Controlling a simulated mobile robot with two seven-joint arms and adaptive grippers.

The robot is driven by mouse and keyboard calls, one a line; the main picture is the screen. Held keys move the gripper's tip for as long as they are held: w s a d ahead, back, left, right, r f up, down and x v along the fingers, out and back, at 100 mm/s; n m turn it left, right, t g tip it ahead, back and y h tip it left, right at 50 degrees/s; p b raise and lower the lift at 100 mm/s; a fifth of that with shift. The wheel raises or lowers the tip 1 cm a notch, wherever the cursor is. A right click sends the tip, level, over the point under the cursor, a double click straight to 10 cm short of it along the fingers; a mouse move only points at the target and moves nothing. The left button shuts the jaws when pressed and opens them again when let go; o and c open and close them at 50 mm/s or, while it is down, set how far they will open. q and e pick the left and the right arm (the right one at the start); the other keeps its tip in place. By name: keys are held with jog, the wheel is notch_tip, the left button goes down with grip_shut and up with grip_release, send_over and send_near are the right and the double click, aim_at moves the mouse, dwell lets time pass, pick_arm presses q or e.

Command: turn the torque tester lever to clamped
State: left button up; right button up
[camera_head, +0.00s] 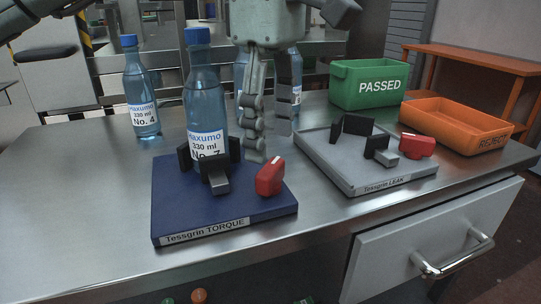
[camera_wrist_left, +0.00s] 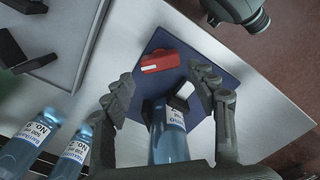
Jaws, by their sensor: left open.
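The torque tester (camera_head: 225,212) is a dark blue base labelled "Tessgrin TORQUE" near the table's front edge. Bottle No. 7 (camera_head: 204,105), blue-capped, stands upright on it among black jaws (camera_head: 216,174); whether they touch it I cannot tell. The tester's red lever (camera_head: 270,177) sits at the base's right side, with a white mark on top. It also shows in the left wrist view (camera_wrist_left: 160,61). My left gripper (camera_head: 271,143) is open, fingers pointing down, above and just behind the lever. In the wrist view the lever lies beyond the fingertips, apart from them. My right gripper is not visible.
Bottle No. 4 (camera_head: 141,92) stands back left; more bottles (camera_head: 296,82) stand behind my gripper. The grey leak tester (camera_head: 345,178) with its own red lever (camera_head: 417,146) is at right. Green PASSED (camera_head: 369,84) and orange REJECT (camera_head: 455,124) bins stand beyond. The table's left front is clear.

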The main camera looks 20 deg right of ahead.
aim_at(272, 167)
pick_arm(q)
notch_tip(272, 167, up, 7)
jog(key=shift+f, duration=0.2)
jog(key=shift+s+f, duration=0.1)
dwell(0.4)
